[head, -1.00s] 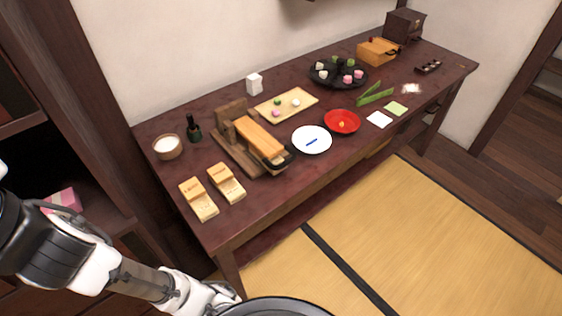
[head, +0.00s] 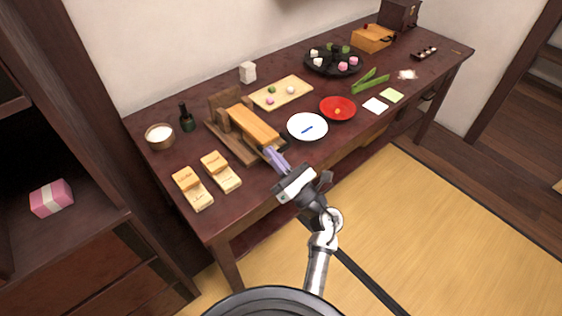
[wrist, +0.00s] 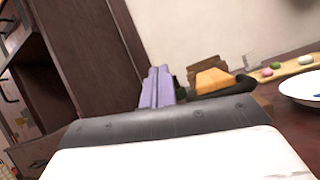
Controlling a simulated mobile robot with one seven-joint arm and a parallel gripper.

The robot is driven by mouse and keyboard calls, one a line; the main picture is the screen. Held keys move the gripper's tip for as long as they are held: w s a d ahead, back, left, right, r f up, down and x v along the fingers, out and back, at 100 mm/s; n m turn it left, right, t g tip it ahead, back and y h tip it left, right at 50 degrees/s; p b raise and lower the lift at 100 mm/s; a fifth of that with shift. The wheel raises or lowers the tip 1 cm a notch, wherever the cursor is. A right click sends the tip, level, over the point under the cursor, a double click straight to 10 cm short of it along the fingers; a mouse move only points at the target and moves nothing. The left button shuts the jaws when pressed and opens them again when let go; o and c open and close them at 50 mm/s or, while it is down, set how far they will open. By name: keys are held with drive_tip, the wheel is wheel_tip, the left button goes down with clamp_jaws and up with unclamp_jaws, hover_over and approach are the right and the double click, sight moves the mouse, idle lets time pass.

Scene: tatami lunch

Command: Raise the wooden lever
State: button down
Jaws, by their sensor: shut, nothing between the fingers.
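The wooden lever (head: 252,124) is an orange-brown block-like arm on a dark wooden press frame (head: 222,108) at the left-middle of the table. It slopes down toward the table's front edge, with a black end piece partly hidden by my gripper. My gripper (head: 270,152) has pale purple fingers, shut and empty, at the lever's front end in the head view; I cannot tell whether they touch. In the wrist view my shut fingers (wrist: 157,88) point up at centre, and the lever's orange end (wrist: 212,79) shows just to their right.
A white plate (head: 307,126) and a red plate (head: 338,107) lie right of the press. A bottle (head: 187,120) and a bowl (head: 160,137) stand at the back left. Tatami floor is open in front.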

drive_tip(key=s+d+f+n+h, duration=0.1)
drive_tip(key=s+d+f+h, duration=0.2)
drive_tip(key=d+f, duration=0.5)
drive_tip(key=shift+f+g+h, duration=0.3)
drive_tip(key=shift+f+g, duration=0.1)
drive_tip(key=shift+f, duration=0.35)
drive_tip(key=shift+s, duration=0.1)
drive_tip(key=p+x, duration=0.1)
drive_tip(key=x, duration=0.3)
drive_tip(key=p+x, duration=0.2)
drive_tip(key=x, duration=0.2)
drive_tip(key=shift+a+r, duration=0.2)
drive_tip(key=shift+r, duration=0.1)
drive_tip(key=shift+w+a+p, duration=0.45)
drive_tip(key=shift+w, duration=0.35)
